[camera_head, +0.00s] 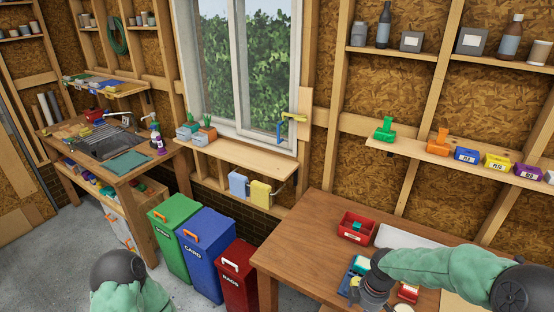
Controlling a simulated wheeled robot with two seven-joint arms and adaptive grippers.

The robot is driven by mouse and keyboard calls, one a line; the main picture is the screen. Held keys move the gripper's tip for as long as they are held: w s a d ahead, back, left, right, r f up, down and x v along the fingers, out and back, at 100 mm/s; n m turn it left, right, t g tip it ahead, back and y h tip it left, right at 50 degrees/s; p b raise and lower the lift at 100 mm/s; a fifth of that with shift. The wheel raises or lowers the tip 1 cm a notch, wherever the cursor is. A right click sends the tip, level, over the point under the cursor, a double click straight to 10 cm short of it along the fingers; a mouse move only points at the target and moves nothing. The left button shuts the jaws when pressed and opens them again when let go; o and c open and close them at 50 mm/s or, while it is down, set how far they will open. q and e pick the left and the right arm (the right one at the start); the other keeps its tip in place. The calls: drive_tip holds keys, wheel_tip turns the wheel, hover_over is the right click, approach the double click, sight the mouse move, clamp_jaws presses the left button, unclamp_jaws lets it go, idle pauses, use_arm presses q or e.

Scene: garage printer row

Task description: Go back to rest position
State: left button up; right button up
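My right arm, in green sleeving, reaches in from the right over the wooden workbench (310,235). My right gripper (369,292) is a dark shape low over the bench near the bottom edge; its fingertips cannot be made out. A blue bin (350,276) is partly hidden beside it, and a small red bin (408,292) shows just to its right, under the arm. Of my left arm only a dark joint and green sleeve show at the bottom left; its gripper is out of view.
A red bin (349,233) holding a green thing and a white panel (394,237) are on the bench. Green (174,235), blue (207,252) and red (237,277) waste bins stand left of it. A sink counter (105,178) is at the left. A wall shelf (402,146) holds coloured objects.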

drive_tip(key=s+a+f+m+y+b, duration=0.1)
drive_tip(key=s+a+f+m+b, duration=0.2)
drive_tip(key=f, duration=0.7)
drive_tip(key=s+a+f+m+y+b, duration=0.1)
drive_tip(key=s+a+f+m+b, duration=0.3)
drive_tip(key=f, duration=0.7)
drive_tip(key=s+a+f+m+y+b, duration=0.1)
drive_tip(key=s+a+f+m+b, duration=0.2)
drive_tip(key=s+a+f+m, duration=0.4)
drive_tip(key=s+f+m, duration=0.1)
drive_tip(key=s+f, duration=0.2)
drive_tip(key=shift+s+a+f+b, duration=0.15)
drive_tip(key=shift+a+f+b, duration=0.1)
drive_tip(key=shift+a+b, duration=0.1)
